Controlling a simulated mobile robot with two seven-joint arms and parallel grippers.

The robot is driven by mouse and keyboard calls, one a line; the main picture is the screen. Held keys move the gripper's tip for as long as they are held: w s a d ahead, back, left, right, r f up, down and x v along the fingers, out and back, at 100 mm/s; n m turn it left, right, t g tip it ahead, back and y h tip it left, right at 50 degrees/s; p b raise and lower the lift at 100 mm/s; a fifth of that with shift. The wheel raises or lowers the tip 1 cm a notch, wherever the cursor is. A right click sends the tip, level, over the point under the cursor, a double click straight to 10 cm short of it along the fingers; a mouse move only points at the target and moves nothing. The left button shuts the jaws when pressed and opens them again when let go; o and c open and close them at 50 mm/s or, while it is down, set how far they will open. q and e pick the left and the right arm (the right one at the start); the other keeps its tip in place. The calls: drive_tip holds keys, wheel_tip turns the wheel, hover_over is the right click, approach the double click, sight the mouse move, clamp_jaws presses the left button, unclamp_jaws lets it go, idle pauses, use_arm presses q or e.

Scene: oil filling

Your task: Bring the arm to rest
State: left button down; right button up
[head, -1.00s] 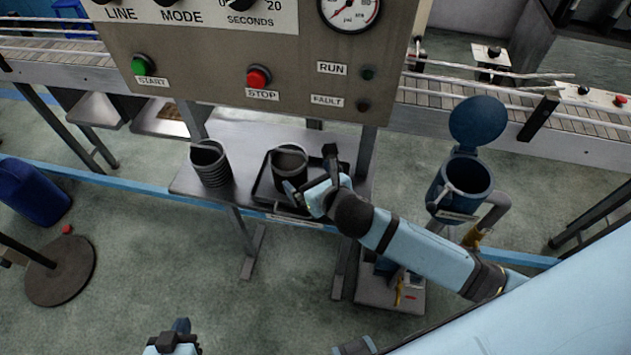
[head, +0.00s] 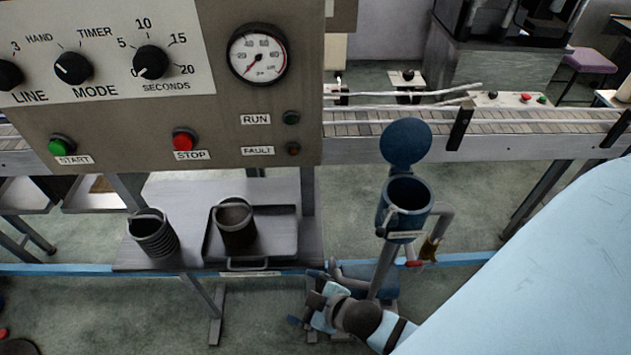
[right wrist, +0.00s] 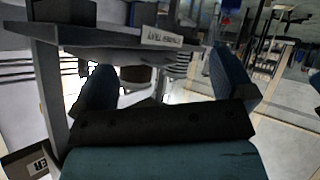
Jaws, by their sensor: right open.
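My right gripper (head: 306,298) is low in the head view, in front of and below the steel table (head: 180,192). Its jaws are apart with nothing between them. The right wrist view shows its two blue fingers (right wrist: 155,85) spread, with the table's underside and label beyond them. A dark cup (head: 236,226) stands in a metal tray (head: 282,240) on the table, clear of the gripper. My left gripper does not show.
A ribbed grey container (head: 153,236) stands left of the tray. A blue lidded vessel (head: 404,208) on a stand is right of the table, close to my right forearm. The control panel (head: 120,125) hangs above. Floor (head: 90,315) in front of the table is open.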

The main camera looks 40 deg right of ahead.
drive_tip(key=m, duration=0.1)
drive_tip(key=s+f+m, duration=0.1)
drive_tip(key=m, duration=0.1)
drive_tip(key=s+d+m, duration=0.1)
drive_tip(key=shift+s+f+m, duration=0.15)
drive_tip(key=shift+f+m, duration=0.1)
drive_tip(key=shift+m, duration=0.05)
wheel_tip(320, 180, up, 2)
drive_tip(key=shift+d+p, duration=0.15)
drive_tip(key=shift+p, duration=1)
